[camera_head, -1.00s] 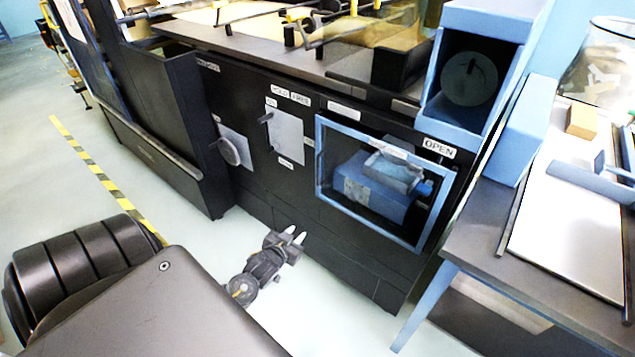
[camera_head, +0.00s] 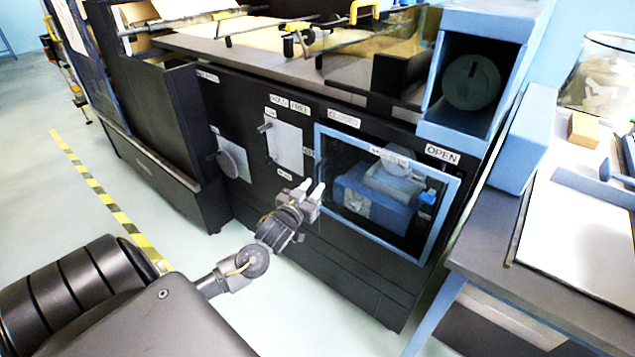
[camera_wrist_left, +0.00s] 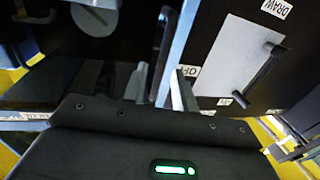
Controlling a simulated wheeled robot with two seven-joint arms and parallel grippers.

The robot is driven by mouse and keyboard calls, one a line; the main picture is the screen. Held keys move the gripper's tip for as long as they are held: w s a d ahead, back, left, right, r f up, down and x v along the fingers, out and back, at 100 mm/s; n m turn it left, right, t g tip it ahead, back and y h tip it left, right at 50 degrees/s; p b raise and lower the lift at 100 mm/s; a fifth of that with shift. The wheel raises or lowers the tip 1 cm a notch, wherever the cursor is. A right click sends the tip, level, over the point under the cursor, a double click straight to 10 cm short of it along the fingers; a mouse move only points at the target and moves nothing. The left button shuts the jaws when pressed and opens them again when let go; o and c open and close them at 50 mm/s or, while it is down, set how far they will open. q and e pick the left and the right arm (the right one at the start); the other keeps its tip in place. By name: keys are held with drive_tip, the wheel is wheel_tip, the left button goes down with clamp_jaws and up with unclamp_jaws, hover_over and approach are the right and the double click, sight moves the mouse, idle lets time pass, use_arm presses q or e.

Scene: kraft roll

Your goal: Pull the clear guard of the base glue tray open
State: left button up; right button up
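The clear guard (camera_head: 395,236) is a window in a blue frame on the black machine front. The glue tray (camera_head: 375,200), a blue box with a pale top, shows behind it. A CLOSED label (camera_head: 344,119) is above its left end and an OPEN label (camera_head: 442,154) is near its upper right corner. My left gripper (camera_head: 311,188) is open at the guard's left frame edge. In the left wrist view my left gripper (camera_wrist_left: 161,86) has its fingers apart, with a dark upright bar (camera_wrist_left: 166,42) and the pale frame edge ahead between them. Contact cannot be told. My right gripper is out of view.
Left of the guard is a pale plate with a lever (camera_head: 285,148), and farther left a round knob (camera_head: 230,160). A side table (camera_head: 490,240) stands at the right. Open floor lies in front of the machine.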

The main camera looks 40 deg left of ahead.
sight(317, 183)
use_arm(q)
drive_tip(key=shift+x, duration=1.8)
clamp_jaws()
